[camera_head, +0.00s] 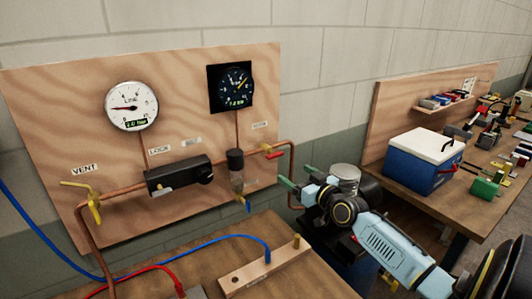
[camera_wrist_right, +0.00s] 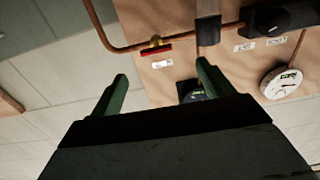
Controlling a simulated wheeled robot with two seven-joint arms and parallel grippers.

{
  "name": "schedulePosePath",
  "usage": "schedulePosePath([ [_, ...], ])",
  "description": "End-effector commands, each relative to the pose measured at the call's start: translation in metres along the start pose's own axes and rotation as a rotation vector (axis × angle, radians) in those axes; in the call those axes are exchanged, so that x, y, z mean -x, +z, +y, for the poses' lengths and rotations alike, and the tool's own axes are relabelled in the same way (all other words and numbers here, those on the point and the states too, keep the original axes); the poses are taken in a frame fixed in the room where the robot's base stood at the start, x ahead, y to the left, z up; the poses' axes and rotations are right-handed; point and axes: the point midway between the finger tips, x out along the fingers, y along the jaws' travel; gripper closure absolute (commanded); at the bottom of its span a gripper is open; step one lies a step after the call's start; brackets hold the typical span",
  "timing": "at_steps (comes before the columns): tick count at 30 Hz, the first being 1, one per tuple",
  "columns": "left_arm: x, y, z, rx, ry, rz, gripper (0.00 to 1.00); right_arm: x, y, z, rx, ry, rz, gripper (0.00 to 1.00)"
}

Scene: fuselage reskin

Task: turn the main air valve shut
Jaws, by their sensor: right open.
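A small valve with a red handle (camera_head: 274,154) sits on the copper pipe at the right edge of the wooden board. A small label (camera_head: 260,126) above it is too small to read surely. The valve also shows in the right wrist view, with its red handle (camera_wrist_right: 155,51) across the pipe picture and a brass body. My right gripper (camera_head: 288,194) is open and empty, below and to the right of the handle. In the right wrist view its two green fingers (camera_wrist_right: 162,71) stand apart, with the handle beyond the gap between the tips. My left gripper is not in view.
Blue and red hoses lie at lower left. A blue cooler (camera_head: 412,168) stands on the right bench. Copper pipe runs close to my right gripper.

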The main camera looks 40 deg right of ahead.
Motion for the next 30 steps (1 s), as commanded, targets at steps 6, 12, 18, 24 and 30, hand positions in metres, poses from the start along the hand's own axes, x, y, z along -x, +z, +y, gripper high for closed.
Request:
schedulePosePath([
  [6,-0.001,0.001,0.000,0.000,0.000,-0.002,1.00,-0.017,-0.008,0.009,-0.005,0.019,0.026,0.20],
  [12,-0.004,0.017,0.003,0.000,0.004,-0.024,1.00,-0.048,-0.008,0.010,-0.004,0.019,0.026,0.20],
  [18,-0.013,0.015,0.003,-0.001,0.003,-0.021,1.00,-0.078,-0.007,0.010,-0.004,0.018,0.025,0.20],
  [24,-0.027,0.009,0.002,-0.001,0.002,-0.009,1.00,-0.105,-0.007,0.010,-0.003,0.018,0.024,0.20],
  [30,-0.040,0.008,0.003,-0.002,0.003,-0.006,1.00,-0.125,-0.006,0.010,-0.005,0.018,0.023,0.20],
])
